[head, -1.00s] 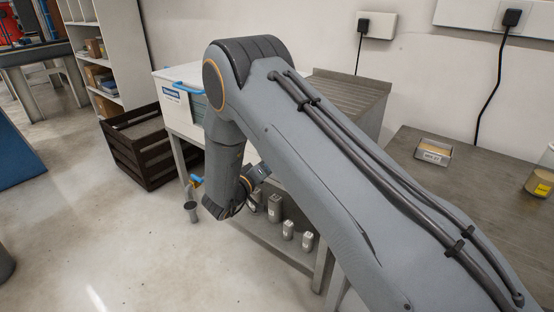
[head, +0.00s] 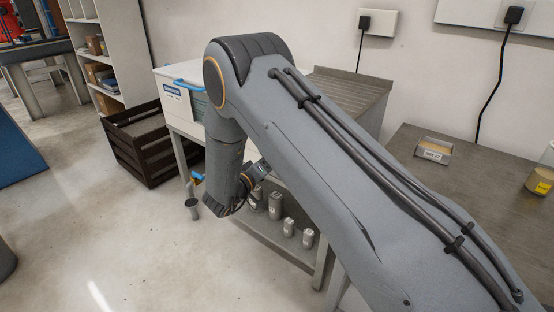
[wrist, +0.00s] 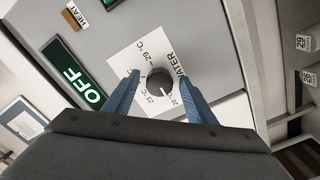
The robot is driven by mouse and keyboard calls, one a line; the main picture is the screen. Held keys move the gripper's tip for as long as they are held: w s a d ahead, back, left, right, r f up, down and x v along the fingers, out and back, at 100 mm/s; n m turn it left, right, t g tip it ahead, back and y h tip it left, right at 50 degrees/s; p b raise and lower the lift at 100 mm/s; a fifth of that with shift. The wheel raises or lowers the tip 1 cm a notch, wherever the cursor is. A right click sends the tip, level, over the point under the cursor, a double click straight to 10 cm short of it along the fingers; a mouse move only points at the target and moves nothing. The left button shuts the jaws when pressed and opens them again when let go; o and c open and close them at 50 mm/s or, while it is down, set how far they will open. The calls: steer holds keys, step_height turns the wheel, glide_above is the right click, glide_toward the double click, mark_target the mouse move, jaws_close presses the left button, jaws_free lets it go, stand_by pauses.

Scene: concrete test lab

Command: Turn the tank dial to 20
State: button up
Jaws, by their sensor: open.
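The dial (wrist: 160,78) is a dark round knob on a white scale plate (wrist: 122,60) in the wrist view. The plate carries 29 °C, 23 °C and 20 °C marks and the word WATER, partly covered. A small pale mark shows at the knob's lower edge, on the side of the 23 and 20 marks; its exact reading is hard to tell. My gripper (wrist: 159,76) is open, one blue finger on each side of the knob. Whether the fingers touch it is not clear. In the head view my own arm hides the dial and most of the gripper.
A green OFF display (wrist: 75,75) and a HEAT label (wrist: 77,14) sit left of the dial on the grey panel. A dark slatted crate (head: 150,160) stands on the floor. Several small canisters (head: 288,227) stand on the low shelf.

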steer(key=v, duration=0.7)
steer(key=shift+s+a, duration=0.25)
steer(key=shift+s, duration=0.05)
steer(key=w+d+r+y+p, duration=0.3)
steer(key=w+r+y, duration=0.2)
steer(key=r+y, duration=0.1)
steer(key=s+d+r+g+y+p, duration=0.2)
steer(key=s+d+r+g+y, duration=0.1)
steer(key=r+y, duration=0.15)
steer(key=s+d+r+m+g+p, duration=0.1)
steer(key=s+d, duration=0.4)
steer(key=s, duration=0.7)
steer(key=s+d+r+m+g+p, duration=0.1)
steer(key=s+d+g, duration=0.5)
steer(key=s, duration=0.6)
steer(key=s+d+r+g+p, duration=0.3)
steer(key=s+d+r+g, duration=0.1)
steer(key=s, duration=0.8)
steer(key=shift+d+r+m+y, duration=0.15)
steer(key=shift+d+m+y, duration=0.3)
steer(key=shift+d, duration=0.35)
steer(key=shift+c, duration=0.2)
